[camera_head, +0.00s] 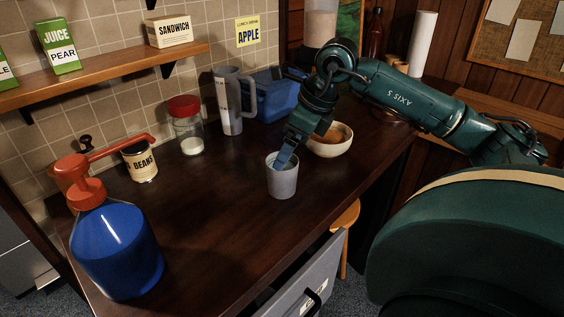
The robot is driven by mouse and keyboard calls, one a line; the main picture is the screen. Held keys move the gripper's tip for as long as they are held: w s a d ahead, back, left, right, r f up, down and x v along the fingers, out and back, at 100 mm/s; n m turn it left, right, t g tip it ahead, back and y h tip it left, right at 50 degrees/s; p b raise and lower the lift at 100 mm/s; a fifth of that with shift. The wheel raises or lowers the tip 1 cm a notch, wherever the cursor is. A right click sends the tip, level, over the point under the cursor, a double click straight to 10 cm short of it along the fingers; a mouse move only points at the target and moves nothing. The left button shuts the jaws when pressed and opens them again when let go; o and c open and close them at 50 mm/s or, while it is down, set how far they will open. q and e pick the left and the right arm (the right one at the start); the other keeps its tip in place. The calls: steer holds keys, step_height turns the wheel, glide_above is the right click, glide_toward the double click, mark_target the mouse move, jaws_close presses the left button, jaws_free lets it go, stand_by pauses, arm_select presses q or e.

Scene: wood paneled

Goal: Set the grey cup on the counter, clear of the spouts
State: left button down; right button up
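The grey cup (282,181) is upright at the middle of the dark wooden counter (215,215), near its front edge. It appears to rest on the counter, though a small gap under it would be hard to see. My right gripper (284,160) reaches down to it from above. A blue-grey finger overlaps the cup's mouth and seems to dip inside the rim; the other finger is not clear, so its grip cannot be told. The orange pump spout (121,149) of a blue bottle (118,252) is well left of the cup. My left gripper is out of view.
A bowl (330,146) with orange-brown contents stands close behind the cup, to the right. Behind are a beans can (140,163), a red-lidded jar (187,128), a tall grey jug (229,105) and a blue bin (276,97). An open drawer (304,282) juts out below. Counter left of the cup is clear.

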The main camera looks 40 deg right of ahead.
steer(key=v, duration=0.5)
stand_by(0.4)
